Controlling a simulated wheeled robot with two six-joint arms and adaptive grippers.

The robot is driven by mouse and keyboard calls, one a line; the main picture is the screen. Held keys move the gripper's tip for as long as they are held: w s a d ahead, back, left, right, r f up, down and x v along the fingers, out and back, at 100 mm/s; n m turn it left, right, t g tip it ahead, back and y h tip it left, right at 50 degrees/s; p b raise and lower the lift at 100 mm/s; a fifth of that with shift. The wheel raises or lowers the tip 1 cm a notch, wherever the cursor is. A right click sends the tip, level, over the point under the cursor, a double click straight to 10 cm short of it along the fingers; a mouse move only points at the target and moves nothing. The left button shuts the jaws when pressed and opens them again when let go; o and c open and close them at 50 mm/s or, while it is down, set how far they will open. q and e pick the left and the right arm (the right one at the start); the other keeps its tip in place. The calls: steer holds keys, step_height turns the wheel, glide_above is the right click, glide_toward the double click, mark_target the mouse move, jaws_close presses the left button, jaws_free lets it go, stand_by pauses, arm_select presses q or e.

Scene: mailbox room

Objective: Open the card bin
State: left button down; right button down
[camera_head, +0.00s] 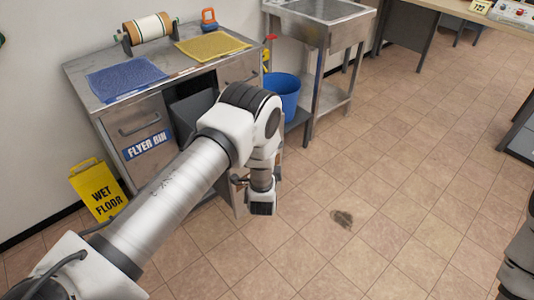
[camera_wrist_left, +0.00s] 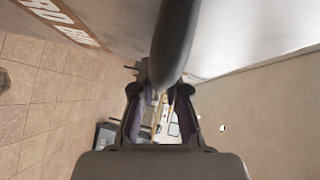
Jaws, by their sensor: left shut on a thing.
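The card bin's front shows in the left wrist view as a pale panel with an orange-brown label (camera_wrist_left: 62,22), of which only part of the lettering is visible. A dark rounded bar, seemingly the bin's handle (camera_wrist_left: 175,40), runs down between the fingers of my left gripper (camera_wrist_left: 160,95). The gripper is shut on it. In the head view my left arm covers most of the card bin's side of the metal cabinet (camera_head: 85,75), and the left gripper (camera_head: 240,181) is largely hidden behind the wrist. I cannot tell how far the bin stands open. My right gripper is out of view.
The flyer bin (camera_head: 130,118) is on the cabinet's left side, with a yellow wet-floor sign (camera_head: 98,190) beside it. A blue bucket (camera_head: 283,95) and metal sink (camera_head: 320,20) stand to the right. The tiled floor (camera_head: 360,180) is mostly clear, with a dark stain (camera_head: 341,218).

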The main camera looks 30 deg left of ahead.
arm_select(q)
steer(key=c, duration=1.2)
jaws_free()
steer(key=shift+s, duration=0.1)
steer(key=v, duration=1.2)
steer(key=shift+a, duration=0.1)
